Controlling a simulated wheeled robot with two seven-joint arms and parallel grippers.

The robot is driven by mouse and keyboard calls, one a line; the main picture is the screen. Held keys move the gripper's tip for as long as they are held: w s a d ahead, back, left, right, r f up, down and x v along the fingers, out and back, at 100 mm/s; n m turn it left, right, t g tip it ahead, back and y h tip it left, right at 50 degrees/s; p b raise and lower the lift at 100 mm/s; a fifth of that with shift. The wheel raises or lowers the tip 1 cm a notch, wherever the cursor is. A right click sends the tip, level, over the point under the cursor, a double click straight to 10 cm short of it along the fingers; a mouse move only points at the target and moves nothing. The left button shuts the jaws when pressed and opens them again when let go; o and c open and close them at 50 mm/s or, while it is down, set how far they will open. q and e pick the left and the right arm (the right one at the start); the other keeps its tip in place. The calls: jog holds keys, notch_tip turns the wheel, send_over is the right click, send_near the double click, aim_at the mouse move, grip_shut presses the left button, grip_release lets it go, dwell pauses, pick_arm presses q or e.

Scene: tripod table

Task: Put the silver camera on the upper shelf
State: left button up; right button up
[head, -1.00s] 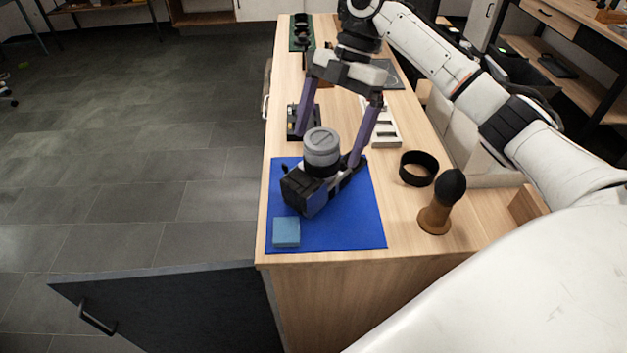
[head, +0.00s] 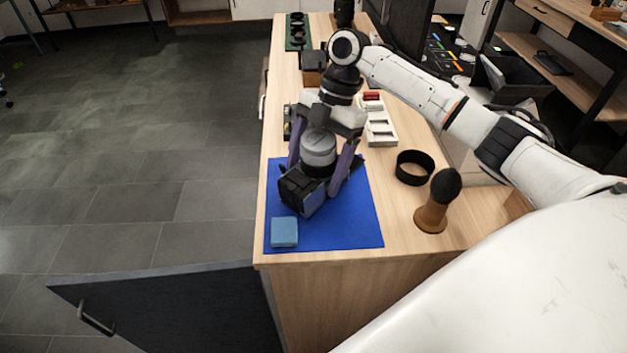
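The silver camera (head: 306,190) has a dark body and a grey lens (head: 319,148) pointing up. It lies on the blue mat (head: 350,221) near the table's front edge. My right gripper (head: 319,178) reaches down over it from behind, with its purple fingers spread on either side of the lens. The fingertips are low, close to the camera body; I cannot tell whether they touch it. My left gripper is not in view. No upper shelf is clearly identifiable.
A light blue block (head: 284,232) lies on the mat's front left. A black ring (head: 414,168) and a wooden-handled blower or brush (head: 436,203) stand right of the mat. A white battery tray (head: 377,122) lies behind. An open dark door (head: 170,305) juts out at front left.

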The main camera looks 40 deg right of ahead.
jog(key=c, duration=1.1)
jog(key=shift+r, duration=0.2)
jog(key=shift+c, duration=0.5)
